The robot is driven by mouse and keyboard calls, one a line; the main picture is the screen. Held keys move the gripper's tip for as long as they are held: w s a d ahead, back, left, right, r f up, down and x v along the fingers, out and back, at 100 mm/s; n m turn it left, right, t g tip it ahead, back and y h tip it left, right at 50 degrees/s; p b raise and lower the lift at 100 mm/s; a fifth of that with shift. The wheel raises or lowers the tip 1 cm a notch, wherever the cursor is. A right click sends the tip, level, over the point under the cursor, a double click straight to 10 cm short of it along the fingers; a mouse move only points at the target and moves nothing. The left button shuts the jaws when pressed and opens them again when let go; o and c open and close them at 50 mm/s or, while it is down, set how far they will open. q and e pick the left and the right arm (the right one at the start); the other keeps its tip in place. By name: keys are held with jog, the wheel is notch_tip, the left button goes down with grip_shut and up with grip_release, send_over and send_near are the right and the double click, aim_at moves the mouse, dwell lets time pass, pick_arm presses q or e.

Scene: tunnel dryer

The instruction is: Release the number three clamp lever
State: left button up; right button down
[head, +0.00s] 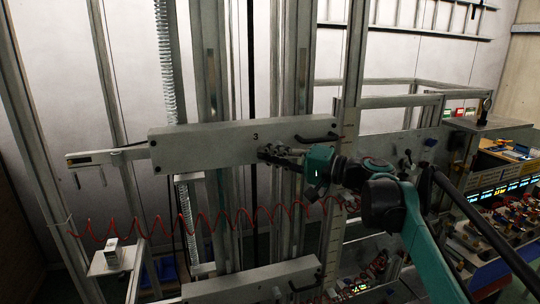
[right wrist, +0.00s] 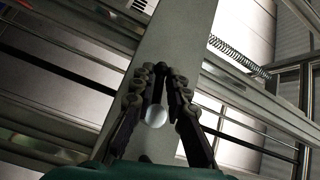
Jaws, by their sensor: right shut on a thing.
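A pale beam marked with a 3 (head: 215,141) runs level across the middle of the head view, in front of tall metal uprights. My right gripper (head: 266,151) reaches in from the right, with its fingertips at the beam's front face just below and right of the 3. In the right wrist view, my right gripper (right wrist: 160,80) has its fingers close around a small part with a round pale end (right wrist: 156,116). This looks like the clamp lever, but most of it is hidden between the fingers. My left gripper is not in view.
A dark handle (head: 318,138) sits on the beam's right end. A second beam (head: 255,281) lies below. A red coiled hose (head: 170,226) hangs across the uprights. A bench with lit displays (head: 500,190) stands at the right.

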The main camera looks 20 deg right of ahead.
jog(key=shift+r+m+t+y+b, duration=0.25)
jog(key=shift+m+t+y+b, duration=0.25)
jog(key=shift+m+t+b, duration=0.35)
jog(key=shift+r, duration=0.1)
jog(key=c, duration=1.6)
grip_release()
jog(key=shift+o, duration=0.2)
jog(key=v, duration=1.2)
jog(key=shift+r, duration=0.1)
